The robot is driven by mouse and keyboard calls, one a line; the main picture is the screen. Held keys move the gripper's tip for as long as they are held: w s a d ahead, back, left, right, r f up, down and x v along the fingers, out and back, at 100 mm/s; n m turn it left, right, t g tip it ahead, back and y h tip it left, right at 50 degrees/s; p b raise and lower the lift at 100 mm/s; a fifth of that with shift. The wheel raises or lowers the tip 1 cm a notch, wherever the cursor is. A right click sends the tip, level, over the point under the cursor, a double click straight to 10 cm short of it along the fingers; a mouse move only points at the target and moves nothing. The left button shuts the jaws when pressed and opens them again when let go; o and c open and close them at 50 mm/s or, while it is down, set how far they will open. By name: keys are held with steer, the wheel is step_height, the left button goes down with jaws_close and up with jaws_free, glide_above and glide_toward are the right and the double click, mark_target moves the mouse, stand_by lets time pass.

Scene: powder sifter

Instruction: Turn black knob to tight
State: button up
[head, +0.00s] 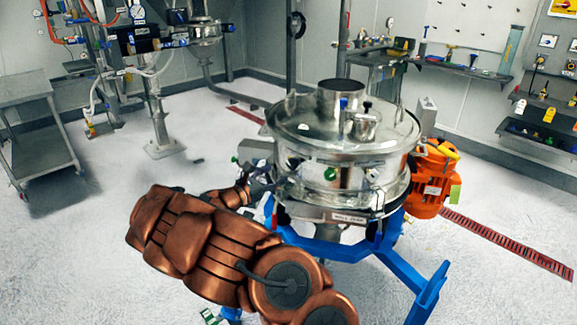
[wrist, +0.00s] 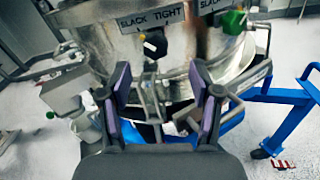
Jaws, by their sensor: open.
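The black knob (wrist: 154,45) sits on the front of the steel sifter drum, just below the SLACK and TIGHT label (wrist: 152,17). A white mark shows on the knob, below the label, but I cannot tell which word it points to. My gripper (wrist: 160,98) is open and empty in the wrist view, its purple-padded fingers apart below the knob and not touching it. In the head view my gripper (head: 262,180) is at the left side of the sifter (head: 335,165), and the black knob cannot be made out there.
A green knob (wrist: 233,22) is to the right of the black knob under another label. The blue stand (head: 340,248) carries the sifter, with an orange motor (head: 432,180) at its right. A grey cart (head: 35,130) stands far left. Open floor lies around the stand.

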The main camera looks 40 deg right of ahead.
mark_target(290, 164)
steer(key=shift+w+d+f+p, duration=0.1)
steer(key=shift+w+d+p, duration=0.2)
steer(key=shift+d, duration=0.95)
steer(key=shift+w+d+f+p, duration=0.1)
steer(key=shift+d+p, duration=0.35)
steer(key=shift+d, duration=0.85)
steer(key=shift+w+d+f+p, duration=0.1)
steer(key=shift+w+d+p, duration=0.2)
steer(key=shift+d, duration=0.95)
steer(key=shift+s, duration=0.1)
steer(key=shift+c, duration=0.3)
steer(key=c, duration=1.1)
